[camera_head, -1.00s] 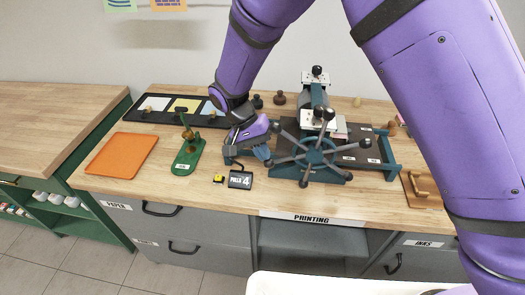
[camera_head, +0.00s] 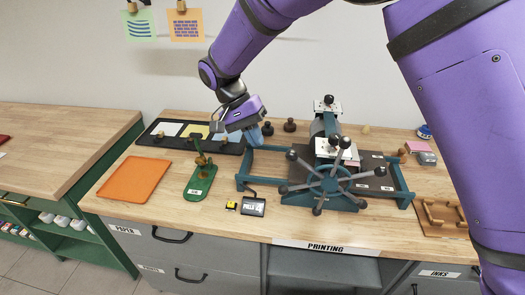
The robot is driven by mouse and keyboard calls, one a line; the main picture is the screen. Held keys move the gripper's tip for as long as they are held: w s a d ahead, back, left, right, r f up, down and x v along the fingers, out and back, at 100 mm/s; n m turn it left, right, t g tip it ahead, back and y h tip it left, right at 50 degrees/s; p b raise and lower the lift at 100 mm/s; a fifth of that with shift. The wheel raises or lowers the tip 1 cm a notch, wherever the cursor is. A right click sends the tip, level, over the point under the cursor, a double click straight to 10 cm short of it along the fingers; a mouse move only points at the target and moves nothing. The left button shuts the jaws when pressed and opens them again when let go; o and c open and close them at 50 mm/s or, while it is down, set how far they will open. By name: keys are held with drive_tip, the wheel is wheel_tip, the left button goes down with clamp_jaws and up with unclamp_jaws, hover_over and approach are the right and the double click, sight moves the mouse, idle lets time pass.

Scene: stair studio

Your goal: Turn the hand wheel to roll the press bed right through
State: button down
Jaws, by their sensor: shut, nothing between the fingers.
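The printing press has a teal frame (camera_head: 242,182) on the wooden bench. Its teal hand wheel (camera_head: 330,185), with several grey spokes ending in dark knobs, faces me at the front. The dark press bed (camera_head: 372,182) shows on the right of the roller (camera_head: 318,127); bare bench shows between the rails on the left. The part of the bed under the roller is hidden. My gripper (camera_head: 256,142) is shut and empty, above the back left of the press, apart from the wheel. Its bluish fingers point down.
A black counter marked 4 (camera_head: 252,207) and a small yellow item (camera_head: 231,205) lie before the press. A green stand (camera_head: 201,180) and orange tray (camera_head: 134,180) are to the left. A wooden tray (camera_head: 440,216) is at right. Dark round knobs (camera_head: 290,125) stand behind.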

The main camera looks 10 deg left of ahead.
drive_tip(key=d+r+y, duration=0.9)
drive_tip(key=d+r, duration=0.5)
drive_tip(key=r, duration=0.1)
drive_tip(key=shift+n, duration=0.4)
drive_tip(key=x, duration=1.4)
drive_tip(key=shift+w+f, duration=0.1)
drive_tip(key=shift+f, duration=0.15)
